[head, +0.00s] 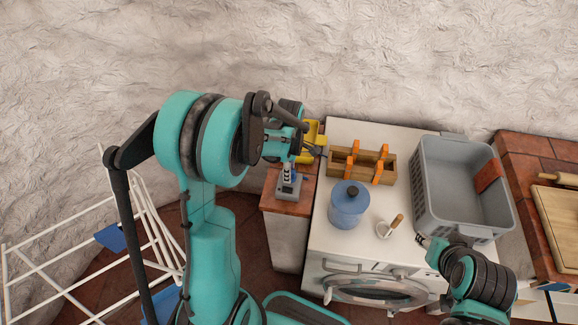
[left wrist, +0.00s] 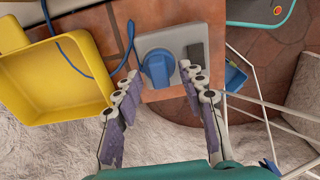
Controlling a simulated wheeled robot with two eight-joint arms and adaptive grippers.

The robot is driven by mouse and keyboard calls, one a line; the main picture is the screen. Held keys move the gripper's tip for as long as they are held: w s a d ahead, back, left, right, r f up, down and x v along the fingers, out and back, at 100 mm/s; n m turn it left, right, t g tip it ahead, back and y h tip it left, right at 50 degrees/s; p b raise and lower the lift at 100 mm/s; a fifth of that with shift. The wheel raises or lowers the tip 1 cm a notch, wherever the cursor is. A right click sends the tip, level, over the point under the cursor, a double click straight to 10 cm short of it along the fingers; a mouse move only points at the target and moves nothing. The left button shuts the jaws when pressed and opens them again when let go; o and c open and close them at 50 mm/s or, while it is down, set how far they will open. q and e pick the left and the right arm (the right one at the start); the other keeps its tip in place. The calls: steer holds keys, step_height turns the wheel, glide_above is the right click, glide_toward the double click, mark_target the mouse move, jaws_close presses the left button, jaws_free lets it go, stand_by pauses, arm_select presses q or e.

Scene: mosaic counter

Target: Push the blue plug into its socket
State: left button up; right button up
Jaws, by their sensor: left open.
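The blue plug (left wrist: 157,67) stands at a round opening of the grey socket block (left wrist: 195,42) in the left wrist view; I cannot tell how deep it sits. In the head view the grey block (head: 287,190) is on the small brick-topped stand, with the plug mostly hidden by my gripper. My left gripper (left wrist: 160,76) is open, with one finger on each side of the plug in the picture; contact is not clear. It also shows in the head view (head: 303,162). My right gripper (head: 422,240) is at the lower right, small and partly hidden.
A yellow tray (left wrist: 88,52) lies beside the socket, with a blue cord (left wrist: 128,55) near it. On the white washer top stand a wooden caddy (head: 342,164), a blue pot (head: 348,205), a white mortar (head: 384,230) and a grey basket (head: 430,185). A white drying rack (head: 62,245) stands left.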

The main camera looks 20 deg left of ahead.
arm_select(q)
step_height(320, 180, up, 12)
stand_by(0.4)
